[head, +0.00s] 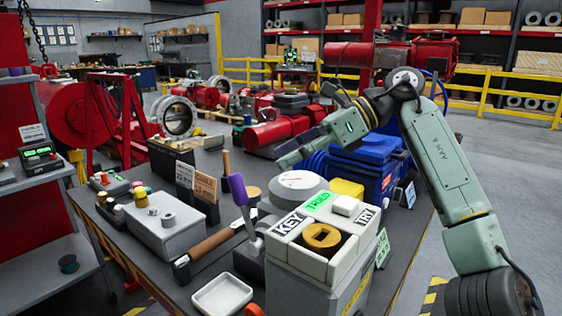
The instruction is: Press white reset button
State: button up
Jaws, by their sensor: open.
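A pale box (312,250) with labels reading "KEY" and "TRY" and a lit green display stands at the front of the dark workbench. A raised white square button (344,205) sits on its top, beside the "TRY" label. I cannot read the word reset on it. A round brass-coloured piece (322,236) is set in the top in front of it. My gripper (284,157) is open and empty, above the bench behind the box, up and left of the white button and apart from it. My arm comes from the right. The fingertips are small and partly unclear.
A purple-handled tool (239,190) stands left of the box, near a wooden-handled hammer (208,242) and a white tray (222,295). A grey box with knobs (165,228) is at left.

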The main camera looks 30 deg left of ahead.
aim_at(385, 202)
jog(key=i+l, duration=0.2)
jog(key=l, duration=0.15)
jog(key=i+l, duration=0.2)
jog(key=l, duration=0.2)
jog(key=i+l, duration=0.2)
jog(key=l, duration=0.15)
jog(key=i+l, duration=0.2)
jog(key=l, duration=0.2)
